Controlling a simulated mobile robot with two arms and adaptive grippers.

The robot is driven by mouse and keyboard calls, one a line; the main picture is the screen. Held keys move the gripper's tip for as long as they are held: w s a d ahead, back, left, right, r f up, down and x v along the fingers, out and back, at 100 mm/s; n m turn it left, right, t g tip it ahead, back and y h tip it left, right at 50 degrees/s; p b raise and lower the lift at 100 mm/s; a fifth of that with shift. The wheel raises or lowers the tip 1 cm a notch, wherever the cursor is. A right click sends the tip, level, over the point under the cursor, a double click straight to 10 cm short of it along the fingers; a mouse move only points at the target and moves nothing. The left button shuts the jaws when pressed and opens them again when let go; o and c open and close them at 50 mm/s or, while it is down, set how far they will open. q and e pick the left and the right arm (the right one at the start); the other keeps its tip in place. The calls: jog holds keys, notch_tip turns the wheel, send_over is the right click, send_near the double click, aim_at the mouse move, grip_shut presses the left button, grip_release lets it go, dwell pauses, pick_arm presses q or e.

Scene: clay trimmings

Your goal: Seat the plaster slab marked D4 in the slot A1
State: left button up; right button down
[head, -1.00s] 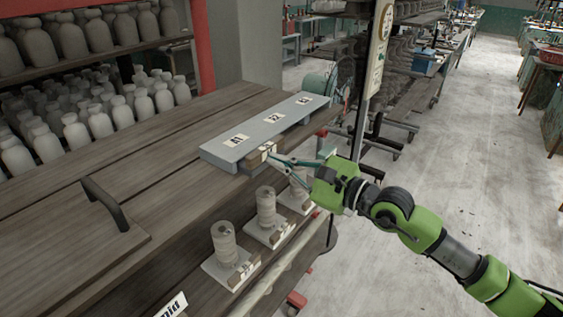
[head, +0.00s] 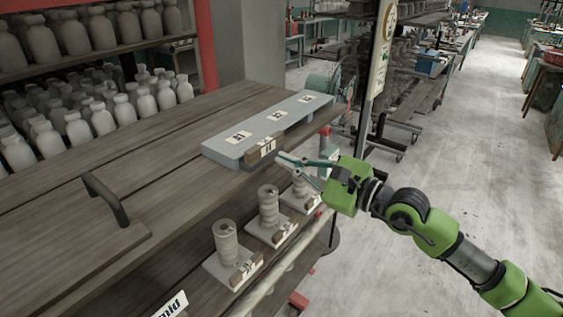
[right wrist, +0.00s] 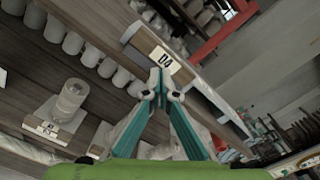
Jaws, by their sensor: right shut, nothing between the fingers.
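The grey rack (head: 255,127) with labels A1, A2 and A3 lies on the wooden bench top. A slab with a brown front block (head: 262,151) sits in the opening in front of the A1 label; only its front end shows. In the right wrist view the label on this block (right wrist: 163,61) reads D4. My right gripper (head: 284,159) is shut and empty, just in front of and slightly right of the block. In the right wrist view its fingertips (right wrist: 158,82) are together below the label. Whether the slab is fully in cannot be told. My left gripper is not in view.
On the lower shelf stand pale slabs with stacked clay cylinders and brown labelled blocks, the nearest one (head: 226,243) at front left. A dark handle (head: 106,200) rises from the bench top. Pale bottles (head: 75,128) fill shelves behind. The floor at right is clear.

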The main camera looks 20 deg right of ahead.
jog(key=shift+s+d, duration=0.1)
jog(key=shift+s, duration=0.05)
jog(key=v, duration=1.1)
jog(key=shift+s+d, duration=0.2)
dwell(0.4)
